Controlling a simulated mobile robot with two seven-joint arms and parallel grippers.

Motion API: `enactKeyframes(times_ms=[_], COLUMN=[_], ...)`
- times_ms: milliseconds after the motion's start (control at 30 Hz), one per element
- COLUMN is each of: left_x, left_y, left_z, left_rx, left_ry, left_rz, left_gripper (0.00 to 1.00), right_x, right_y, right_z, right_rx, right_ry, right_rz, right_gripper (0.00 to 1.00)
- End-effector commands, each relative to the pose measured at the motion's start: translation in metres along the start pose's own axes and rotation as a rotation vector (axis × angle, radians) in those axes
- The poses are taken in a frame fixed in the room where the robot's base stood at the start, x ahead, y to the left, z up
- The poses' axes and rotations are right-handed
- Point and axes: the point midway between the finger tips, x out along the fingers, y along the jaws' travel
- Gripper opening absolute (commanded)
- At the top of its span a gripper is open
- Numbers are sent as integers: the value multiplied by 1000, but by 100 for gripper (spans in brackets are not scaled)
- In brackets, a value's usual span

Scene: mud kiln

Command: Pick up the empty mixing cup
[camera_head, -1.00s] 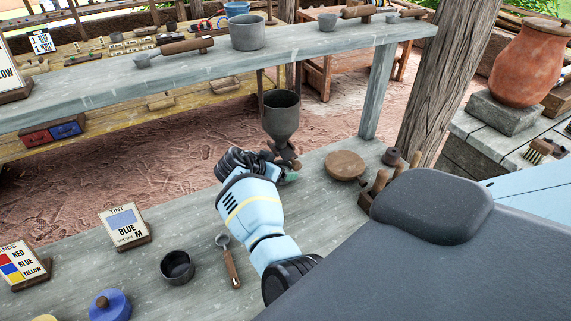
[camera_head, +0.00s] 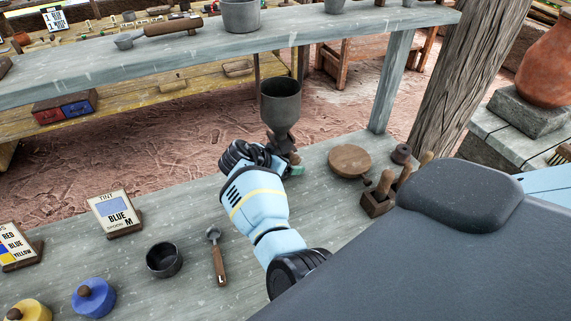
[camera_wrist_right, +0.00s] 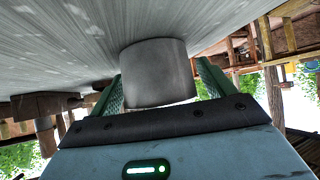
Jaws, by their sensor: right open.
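A plain grey cup (camera_wrist_right: 158,72) stands on the grey plank bench (camera_wrist_right: 215,30) in the right wrist view, which is upside down. My right gripper (camera_wrist_right: 160,88) is open, with its green fingers on either side of the cup. I cannot tell whether either finger touches it. The inside of the cup does not show. In the head view my right gripper (camera_head: 290,170) is low over the bench, below a dark hopper (camera_head: 280,102). My left gripper is not in view.
A round wooden disc (camera_head: 350,160) and a rack with wooden handles (camera_head: 377,206) are right of the gripper. A spoon (camera_head: 217,258), a dark bowl (camera_head: 163,260) and a blue lidded pot (camera_head: 94,298) are left. A raised shelf (camera_head: 210,52) runs behind.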

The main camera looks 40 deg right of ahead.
Motion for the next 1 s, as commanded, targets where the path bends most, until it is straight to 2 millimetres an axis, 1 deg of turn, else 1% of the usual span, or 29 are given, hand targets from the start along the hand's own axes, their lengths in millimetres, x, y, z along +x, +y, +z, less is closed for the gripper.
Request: enactKeyframes(times_ms=[333, 367, 733, 1000], left_x=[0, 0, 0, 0], left_y=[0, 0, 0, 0], left_z=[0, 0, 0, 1], left_rx=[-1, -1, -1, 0], left_ry=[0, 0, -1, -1], left_rz=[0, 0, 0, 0], left_gripper=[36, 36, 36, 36], right_x=[-1, -1, 0, 0], right_y=[-1, -1, 0, 0], right_z=[1, 1, 1, 1], right_rx=[1, 1, 0, 1], right_ry=[0, 0, 0, 1], right_rz=[0, 0, 0, 0], right_gripper=[82, 79, 31, 30])
